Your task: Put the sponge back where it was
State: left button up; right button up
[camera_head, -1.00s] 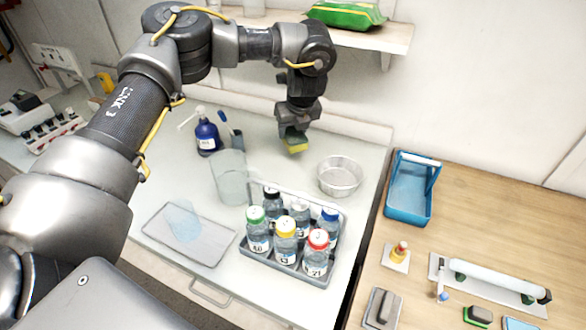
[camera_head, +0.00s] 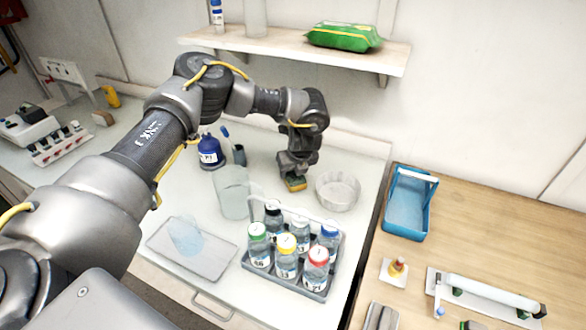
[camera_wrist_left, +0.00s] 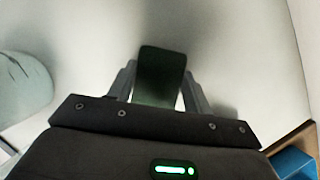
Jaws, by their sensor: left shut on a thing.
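The sponge (camera_head: 295,184) is yellow with a dark green side. My left gripper (camera_head: 294,175) is shut on it and points down, between the tall clear beaker and the round clear dish. In the left wrist view the sponge (camera_wrist_left: 160,76) shows as a dark green block between the two fingers (camera_wrist_left: 158,88). In the head view it is low over the white bench; I cannot tell whether it touches the surface. My right gripper is not in view.
The clear beaker (camera_head: 233,192) stands left of the sponge, the round dish (camera_head: 338,190) right. A grey rack (camera_head: 318,295) with several capped bottles stands in front. A blue bottle (camera_head: 210,152) is behind left. A shelf (camera_head: 285,52) with a green packet (camera_head: 344,37) hangs above.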

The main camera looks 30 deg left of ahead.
pick_arm(q)
jog(key=o, duration=1.1)
jog(key=shift+r, duration=0.1)
jog(key=b+v, duration=0.2)
jog(key=v, duration=1)
